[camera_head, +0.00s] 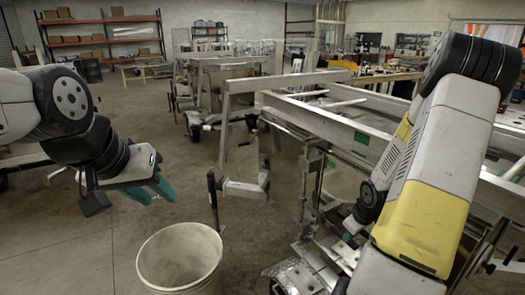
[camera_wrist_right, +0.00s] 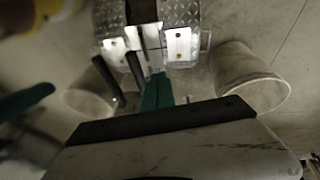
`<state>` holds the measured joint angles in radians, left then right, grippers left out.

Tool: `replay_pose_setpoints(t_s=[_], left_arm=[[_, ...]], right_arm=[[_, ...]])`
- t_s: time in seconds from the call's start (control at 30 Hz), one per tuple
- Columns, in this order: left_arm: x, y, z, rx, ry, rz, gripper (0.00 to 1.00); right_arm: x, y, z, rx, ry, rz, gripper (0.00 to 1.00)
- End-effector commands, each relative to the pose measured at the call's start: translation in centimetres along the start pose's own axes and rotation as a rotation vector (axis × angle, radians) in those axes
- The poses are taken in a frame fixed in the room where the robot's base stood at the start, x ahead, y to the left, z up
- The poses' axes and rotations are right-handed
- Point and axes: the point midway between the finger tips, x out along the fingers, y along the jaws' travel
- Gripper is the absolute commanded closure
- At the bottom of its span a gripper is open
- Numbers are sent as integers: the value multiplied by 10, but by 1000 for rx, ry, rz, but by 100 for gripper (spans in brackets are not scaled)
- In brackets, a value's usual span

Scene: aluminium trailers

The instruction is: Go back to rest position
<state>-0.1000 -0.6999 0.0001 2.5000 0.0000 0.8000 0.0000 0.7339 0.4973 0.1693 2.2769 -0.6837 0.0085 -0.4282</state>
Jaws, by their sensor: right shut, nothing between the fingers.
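My left gripper (camera_head: 160,196) hangs at the left of the head view, with teal fingers pointing down and right over the floor. No object shows in it, and the angle does not show how far its fingers are apart. My right arm (camera_head: 430,200) reaches across the right of the head view, beside the trailer frame, and its gripper is hidden there. In the right wrist view my right gripper (camera_wrist_right: 158,88) has its teal fingers together, empty, in front of metal tread plate.
An aluminium trailer frame (camera_head: 357,136) stands close to my right arm. A pale bucket (camera_head: 180,258) stands on the floor in front; two buckets (camera_wrist_right: 248,78) (camera_wrist_right: 88,103) show in the right wrist view. Another trailer (camera_head: 222,72) stands behind. The left floor (camera_head: 60,240) is clear.

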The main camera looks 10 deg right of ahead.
Motion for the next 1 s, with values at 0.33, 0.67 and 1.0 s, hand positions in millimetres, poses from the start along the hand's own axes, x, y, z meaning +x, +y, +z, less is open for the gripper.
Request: replay_pose_setpoints(t_s=[0.33,0.67,1.0], left_arm=[[0,0,0,0,0,0,64],[0,0,0,0,0,0,64],[0,0,0,0,0,0,64]], right_arm=[[-142,-26,-72,130,-1,125,100],[-280,-126,-97,339,136,71,100],[-349,-210,-78,448,239,-108,100]])
